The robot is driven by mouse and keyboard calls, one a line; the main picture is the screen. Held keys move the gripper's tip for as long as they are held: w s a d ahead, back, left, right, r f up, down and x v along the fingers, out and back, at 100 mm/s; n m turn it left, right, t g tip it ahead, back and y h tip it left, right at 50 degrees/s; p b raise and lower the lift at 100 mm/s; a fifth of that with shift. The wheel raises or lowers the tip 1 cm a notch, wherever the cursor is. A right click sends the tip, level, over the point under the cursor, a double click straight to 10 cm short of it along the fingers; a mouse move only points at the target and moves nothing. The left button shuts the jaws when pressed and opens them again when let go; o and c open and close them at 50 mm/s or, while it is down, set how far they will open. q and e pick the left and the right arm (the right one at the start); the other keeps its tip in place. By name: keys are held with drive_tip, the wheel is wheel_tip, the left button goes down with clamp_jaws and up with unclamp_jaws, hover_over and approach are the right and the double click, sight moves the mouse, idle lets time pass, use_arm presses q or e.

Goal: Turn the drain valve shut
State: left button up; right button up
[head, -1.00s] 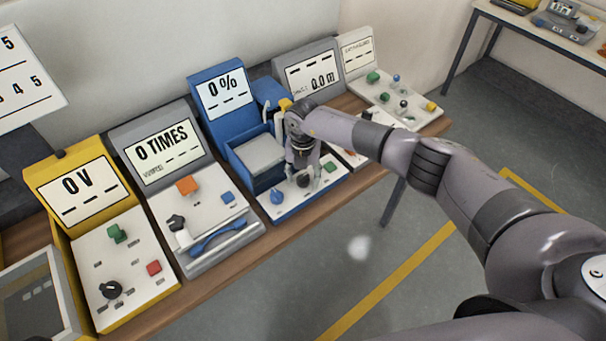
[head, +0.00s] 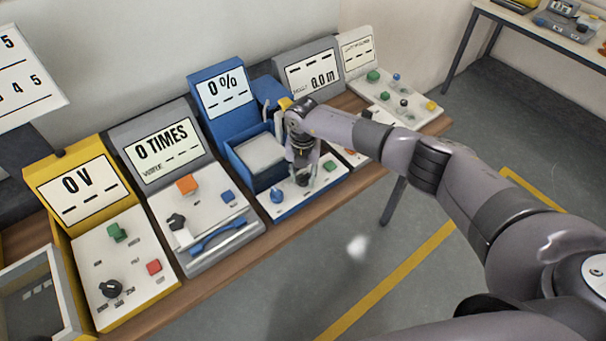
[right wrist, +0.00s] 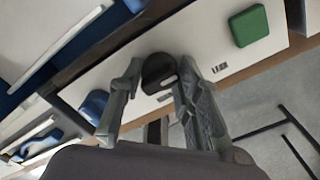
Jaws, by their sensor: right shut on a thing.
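A black knob (right wrist: 158,68), probably the drain valve, sits on the white panel of the blue machine (head: 222,128) whose display reads 0 %. My right gripper (head: 303,177) reaches down over this panel. In the right wrist view its two fingers (right wrist: 155,82) are closed on the knob, one on each side. The knob's label is too small to read. In the head view the gripper mostly hides the knob. A blue knob (head: 277,196) is to its left and a green button (head: 329,166) to its right. My left gripper is not in view.
A grey machine (head: 165,150) reading 0 TIMES and a yellow machine (head: 80,190) reading 0 V stand to the left. More grey and white panels (head: 308,72) stand close behind my right forearm. The wooden table's front edge (head: 215,273) is clear.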

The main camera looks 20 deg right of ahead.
drive_tip(key=shift+f+n+b, duration=0.15)
drive_tip(key=shift+n+b, duration=0.85)
drive_tip(key=shift+b, duration=0.1)
drive_tip(key=n+b, duration=1.1)
drive_tip(key=b, duration=0.1)
drive_tip(key=shift+n, duration=0.3)
drive_tip(key=shift+n+b, duration=1.7)
drive_tip(key=shift+n, duration=0.5)
drive_tip(key=shift+r, duration=0.2)
drive_tip(key=o, duration=1.1)
drive_tip(key=shift+o, duration=0.2)
